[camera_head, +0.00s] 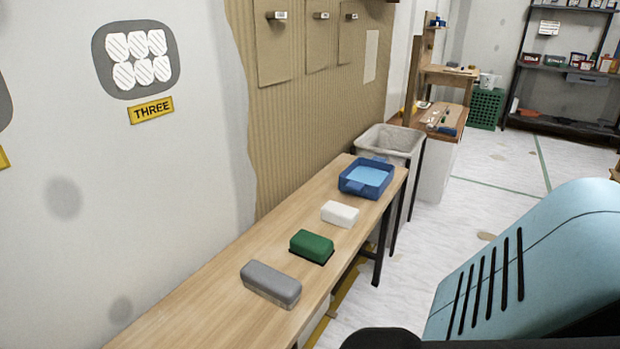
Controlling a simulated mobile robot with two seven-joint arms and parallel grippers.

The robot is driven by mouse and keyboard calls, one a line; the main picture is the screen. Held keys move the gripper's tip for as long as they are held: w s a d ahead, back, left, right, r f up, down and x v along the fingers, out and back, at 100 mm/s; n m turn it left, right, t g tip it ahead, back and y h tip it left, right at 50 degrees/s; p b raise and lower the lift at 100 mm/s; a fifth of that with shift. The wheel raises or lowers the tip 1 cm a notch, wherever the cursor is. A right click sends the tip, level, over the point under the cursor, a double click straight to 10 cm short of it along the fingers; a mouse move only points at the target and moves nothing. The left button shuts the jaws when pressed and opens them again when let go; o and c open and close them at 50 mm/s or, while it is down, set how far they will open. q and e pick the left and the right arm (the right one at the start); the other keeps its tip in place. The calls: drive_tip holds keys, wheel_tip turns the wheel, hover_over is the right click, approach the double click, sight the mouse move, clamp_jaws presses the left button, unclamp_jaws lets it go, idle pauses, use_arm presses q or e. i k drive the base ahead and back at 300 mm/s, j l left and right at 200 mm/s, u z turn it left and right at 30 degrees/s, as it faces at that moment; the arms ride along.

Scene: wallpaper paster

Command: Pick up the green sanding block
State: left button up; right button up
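The green sanding block (312,244) lies on the long wooden table (215,299), near its front edge. It is a rounded green block with a dark base. A grey block (270,281) lies nearer on its left, and a white block (339,213) lies farther on its right. The three are apart from each other. Neither of my grippers shows in the head view. Nothing touches the green block.
A blue tray (349,187) stands at the table's far end, with a pale bin (382,138) behind it. The brown corrugated wall panel (303,118) runs along the table's back. A light blue vented part fills the lower right. Open floor lies right of the table.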

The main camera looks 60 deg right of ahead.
sight(313, 247)
drive_tip(key=z, duration=0.5)
drive_tip(key=l+z, duration=0.15)
drive_tip(key=z, duration=0.35)
drive_tip(key=l+z, duration=0.1)
drive_tip(key=z, duration=0.4)
drive_tip(key=k+l, duration=0.05)
